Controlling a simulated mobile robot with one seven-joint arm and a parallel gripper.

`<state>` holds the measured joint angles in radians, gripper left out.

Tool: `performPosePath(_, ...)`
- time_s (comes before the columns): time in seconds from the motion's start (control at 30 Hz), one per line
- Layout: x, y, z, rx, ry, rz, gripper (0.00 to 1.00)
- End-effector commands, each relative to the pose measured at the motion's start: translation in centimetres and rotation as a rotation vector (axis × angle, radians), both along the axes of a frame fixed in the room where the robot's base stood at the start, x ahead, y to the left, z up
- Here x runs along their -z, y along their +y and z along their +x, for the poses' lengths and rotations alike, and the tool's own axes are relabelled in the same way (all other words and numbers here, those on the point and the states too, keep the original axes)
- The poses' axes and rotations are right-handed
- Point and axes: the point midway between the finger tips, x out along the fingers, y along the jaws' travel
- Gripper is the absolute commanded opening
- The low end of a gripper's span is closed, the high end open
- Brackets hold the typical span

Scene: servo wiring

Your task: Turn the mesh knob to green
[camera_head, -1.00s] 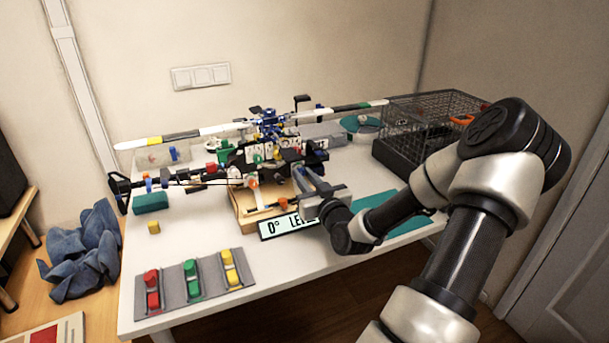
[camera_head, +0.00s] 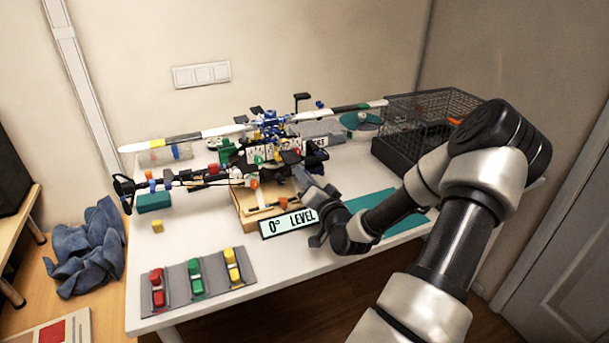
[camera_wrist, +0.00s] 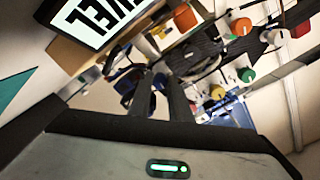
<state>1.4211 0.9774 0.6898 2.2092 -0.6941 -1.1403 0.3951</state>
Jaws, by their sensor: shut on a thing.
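A model helicopter (camera_head: 262,152) with many coloured parts stands on the white table. My gripper (camera_head: 297,172) reaches its near right side from the front right. In the wrist view my dark fingers (camera_wrist: 162,98) are close together against the mechanism, shut on a small dark part between them. That part is mostly hidden by the fingers; it seems to be the mesh knob, but its marking and any green mark on it cannot be read.
A sign (camera_head: 289,223) reading "0° LEVEL" stands in front of a wooden tray (camera_head: 247,218), close to my wrist. A grey panel (camera_head: 176,285) with red, green and yellow switches lies at the front left. A wire cage (camera_head: 425,125) stands at the back right.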

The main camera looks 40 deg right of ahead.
Motion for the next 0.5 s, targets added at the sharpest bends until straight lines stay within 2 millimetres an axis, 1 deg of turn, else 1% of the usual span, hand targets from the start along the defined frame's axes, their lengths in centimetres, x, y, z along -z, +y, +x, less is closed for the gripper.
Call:
performPosePath(0.2,0.07,0.04,-0.03,-0.001,-0.007,0.037,0.00)
performPosePath(0.5,0.10,0.03,-0.03,-0.001,-0.008,0.043,0.00)
